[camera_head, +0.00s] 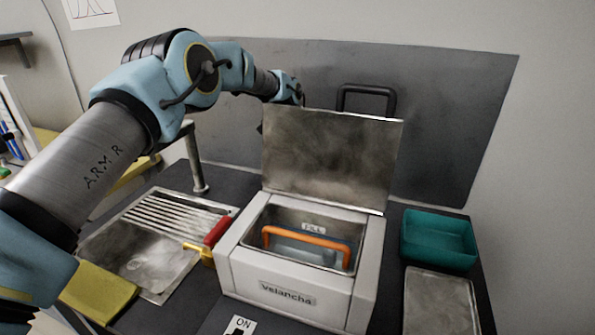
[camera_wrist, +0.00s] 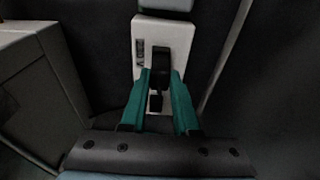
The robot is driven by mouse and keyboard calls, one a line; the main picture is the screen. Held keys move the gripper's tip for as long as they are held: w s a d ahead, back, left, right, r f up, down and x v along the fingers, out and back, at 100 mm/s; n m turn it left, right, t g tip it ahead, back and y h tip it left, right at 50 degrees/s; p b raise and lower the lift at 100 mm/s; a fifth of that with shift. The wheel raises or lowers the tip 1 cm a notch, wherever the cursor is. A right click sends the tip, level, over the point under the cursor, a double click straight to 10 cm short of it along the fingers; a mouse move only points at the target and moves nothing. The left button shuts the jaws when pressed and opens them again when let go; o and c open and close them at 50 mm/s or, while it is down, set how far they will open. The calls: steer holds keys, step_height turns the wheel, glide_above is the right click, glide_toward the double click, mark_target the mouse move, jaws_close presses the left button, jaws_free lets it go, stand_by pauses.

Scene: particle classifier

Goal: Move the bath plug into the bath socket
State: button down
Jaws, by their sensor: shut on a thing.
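In the wrist view, my gripper (camera_wrist: 160,82) has its teal fingers closed around a black plug (camera_wrist: 160,62). The plug is at a white socket plate (camera_wrist: 142,38) with small dark lettering too blurred to read. The plug covers the middle of the plate; I cannot tell whether it is fully seated. In the head view my arm reaches behind the open lid of the Velancha bath (camera_head: 288,292). The wrist (camera_head: 288,90) shows above the lid's left corner. The fingers, plug and socket are hidden there.
The raised metal lid (camera_head: 330,155) stands close to my wrist. An orange handle (camera_head: 308,240) sits inside the bath. A sink (camera_head: 150,260) with a faucet (camera_head: 196,165) is to the left. A teal bin (camera_head: 438,240) and metal tray (camera_head: 440,300) are to the right. A dark wall panel (camera_head: 450,110) is behind.

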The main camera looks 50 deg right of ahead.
steer(key=shift+f, duration=0.25)
steer(key=c, duration=0.6)
jaws_free()
steer(key=r+b, duration=0.1)
steer(key=r, duration=0.2)
steer(key=w+r+b, duration=0.1)
steer(key=r, duration=0.3)
steer(key=r+b, duration=0.1)
steer(key=r, duration=0.2)
steer(key=shift+w+a+r, duration=0.25)
steer(key=shift+r, duration=0.1)
